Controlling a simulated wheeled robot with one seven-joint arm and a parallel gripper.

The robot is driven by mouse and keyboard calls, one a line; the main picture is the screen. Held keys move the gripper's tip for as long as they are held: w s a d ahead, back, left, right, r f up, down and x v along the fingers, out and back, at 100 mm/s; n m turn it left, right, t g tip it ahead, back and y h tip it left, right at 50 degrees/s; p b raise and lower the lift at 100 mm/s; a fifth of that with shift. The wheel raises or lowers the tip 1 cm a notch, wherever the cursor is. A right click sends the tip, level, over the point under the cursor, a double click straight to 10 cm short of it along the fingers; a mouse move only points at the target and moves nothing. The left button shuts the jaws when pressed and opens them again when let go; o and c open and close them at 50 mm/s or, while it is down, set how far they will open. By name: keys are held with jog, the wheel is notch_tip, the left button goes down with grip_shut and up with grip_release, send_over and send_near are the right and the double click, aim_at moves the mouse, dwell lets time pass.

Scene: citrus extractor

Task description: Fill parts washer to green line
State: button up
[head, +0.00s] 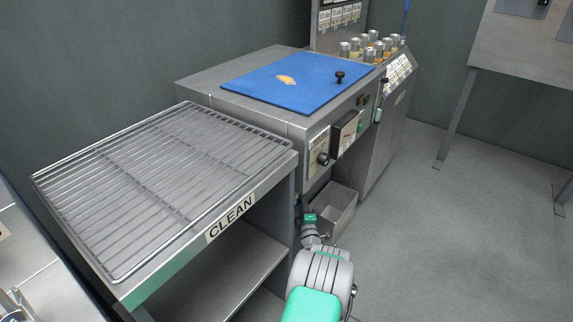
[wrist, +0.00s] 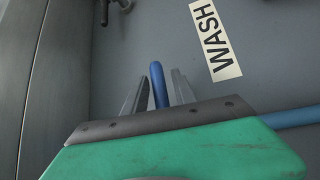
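The parts washer (head: 245,115) is a steel cabinet with a blue lid (head: 300,82) lying flat on top. A black knob and a small orange-tan piece sit on the lid. In the wrist view my gripper (wrist: 160,76) has its two fingers apart, one on each side of a blue rod-like piece (wrist: 158,84). I cannot tell whether they touch it. A "WASH" label (wrist: 215,42) is on the grey panel behind. In the head view my arm reaches low beside the washer's front; the fingertips are hidden there. No green line is visible.
A wire rack (head: 165,180) on a bench labelled "CLEAN" (head: 230,218) stands at left. A grey bin (head: 335,210) sits below the washer's front. Several jars (head: 370,48) stand at the back. A blue tube (wrist: 295,117) runs right in the wrist view.

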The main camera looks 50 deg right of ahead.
jog(key=shift+o, duration=0.9)
jog(key=shift+w+d+f+b, duration=0.1)
jog(key=shift+d+f+b, duration=0.05)
jog(key=shift+d+b, duration=0.65)
jog(key=d+b, duration=0.1)
jog(key=b, duration=0.1)
jog(key=d+b, duration=0.1)
jog(key=d, duration=0.1)
jog(key=d+b, duration=0.2)
jog(key=shift+w+d+r+b, duration=0.2)
jog(key=shift+w+b, duration=0.05)
jog(key=shift+b, duration=0.05)
